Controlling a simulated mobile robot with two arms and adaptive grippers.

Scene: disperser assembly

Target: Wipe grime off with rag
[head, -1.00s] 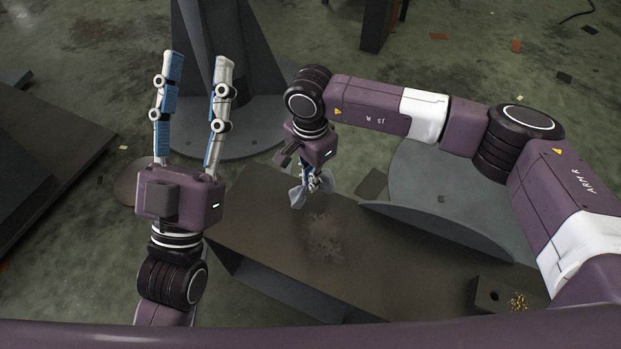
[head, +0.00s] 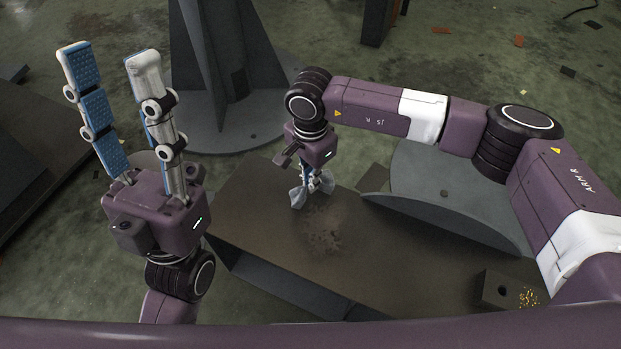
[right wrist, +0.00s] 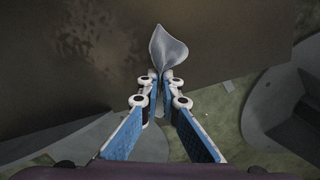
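A grey-white rag (head: 298,197) hangs from my right gripper (head: 313,184), which is shut on it just above the dark bench top. In the right wrist view the rag (right wrist: 168,48) sticks out beyond the closed fingertips of the right gripper (right wrist: 160,76). A dark, mottled patch of grime (head: 322,230) lies on the bench top just in front of the rag; it also shows in the right wrist view (right wrist: 85,38), left of the rag. I cannot tell whether the rag touches the surface. My left gripper (head: 108,58) is open, empty and points up, left of the bench.
The dark bench (head: 400,268) has a block with a hole (head: 495,290) and small gold bits (head: 528,297) at its right end. A grey round-edged plate (head: 445,195) stands along the bench's far side. A large grey bracket (head: 225,70) stands behind on the floor.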

